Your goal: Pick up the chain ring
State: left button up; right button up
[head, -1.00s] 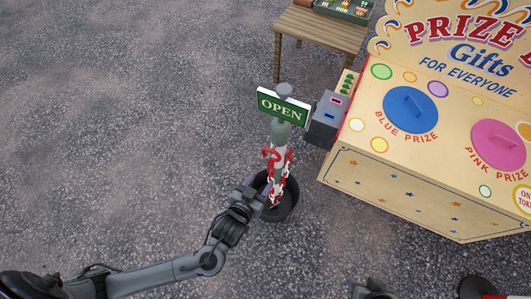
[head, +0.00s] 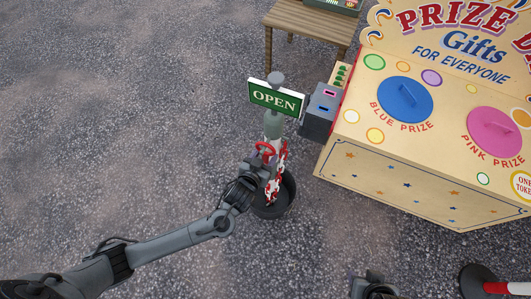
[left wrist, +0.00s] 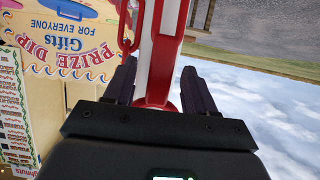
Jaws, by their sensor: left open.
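The red chain ring (head: 265,149) hangs on the upper part of the post (head: 272,126), under the green OPEN sign. Red and white chain (head: 277,178) hangs below it. My left gripper (head: 263,163) is at the post, just below the ring, and is open. In the left wrist view, the two dark fingers of my left gripper (left wrist: 159,68) stand apart on either side of a red and white piece, with red links (left wrist: 126,22) beside it. I cannot tell whether the fingers touch it. My right gripper (head: 374,287) shows partly at the bottom edge; its jaws are unclear.
A grey box (head: 319,112) and the prize counter (head: 375,180) are close on the right. A wooden table (head: 307,28) stands behind. The ground at left is clear.

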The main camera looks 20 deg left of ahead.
pick_arm(q)
jog(key=shift+w+f, duration=0.1)
jog(key=shift+w, duration=0.05)
grip_shut()
dwell(0.4)
